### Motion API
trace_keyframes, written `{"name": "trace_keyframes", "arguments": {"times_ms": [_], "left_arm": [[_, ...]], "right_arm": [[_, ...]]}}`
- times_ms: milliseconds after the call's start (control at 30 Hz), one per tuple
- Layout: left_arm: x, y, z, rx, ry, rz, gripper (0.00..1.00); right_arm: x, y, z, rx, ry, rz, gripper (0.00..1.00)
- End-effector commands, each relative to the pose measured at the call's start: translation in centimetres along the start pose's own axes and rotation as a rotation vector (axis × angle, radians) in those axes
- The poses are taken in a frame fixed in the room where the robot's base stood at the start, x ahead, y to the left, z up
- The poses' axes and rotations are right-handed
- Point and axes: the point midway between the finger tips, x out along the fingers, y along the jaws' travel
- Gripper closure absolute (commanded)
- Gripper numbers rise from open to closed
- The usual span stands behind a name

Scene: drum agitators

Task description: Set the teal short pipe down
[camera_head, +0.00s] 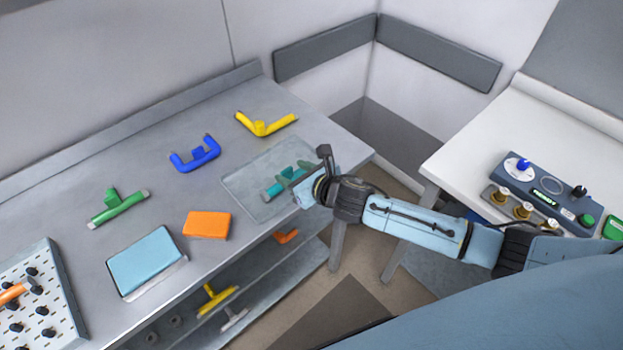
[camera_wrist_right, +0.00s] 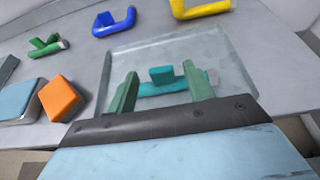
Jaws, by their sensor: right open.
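The teal short pipe (camera_head: 282,184) lies on a clear, flat tray (camera_head: 240,187) near the right end of the grey table. It also shows in the right wrist view (camera_wrist_right: 160,88), with its stub toward the far side. My right gripper (camera_head: 300,178) reaches in from the right, low over the tray. In the right wrist view its two green fingers (camera_wrist_right: 162,90) are apart, one near each end of the teal pipe. The gripper is open; whether the fingers touch the pipe I cannot tell. The gripper partly covers the pipe in the head view. My left gripper is not in view.
A yellow pipe (camera_head: 266,124), a blue pipe (camera_head: 195,154) and a green pipe (camera_head: 118,208) lie on the table. An orange block (camera_head: 207,225), a light blue box (camera_head: 147,261) and a pegboard (camera_head: 62,290) stand nearer. A control panel (camera_head: 545,190) sits on the white table.

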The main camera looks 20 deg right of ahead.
Motion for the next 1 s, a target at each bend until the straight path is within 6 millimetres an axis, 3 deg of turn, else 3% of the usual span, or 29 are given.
{"name": "trace_keyframes", "arguments": {"times_ms": [500,700,1000], "left_arm": [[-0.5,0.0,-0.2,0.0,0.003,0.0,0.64],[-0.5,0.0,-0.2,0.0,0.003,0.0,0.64],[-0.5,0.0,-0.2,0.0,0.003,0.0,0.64]], "right_arm": [[-9.4,0.0,-0.1,-0.001,0.002,0.001,0.48],[-10.8,0.0,0.0,0.0,0.0,0.0,0.48],[-10.8,-0.2,-0.2,0.017,0.004,-0.004,0.48]]}}
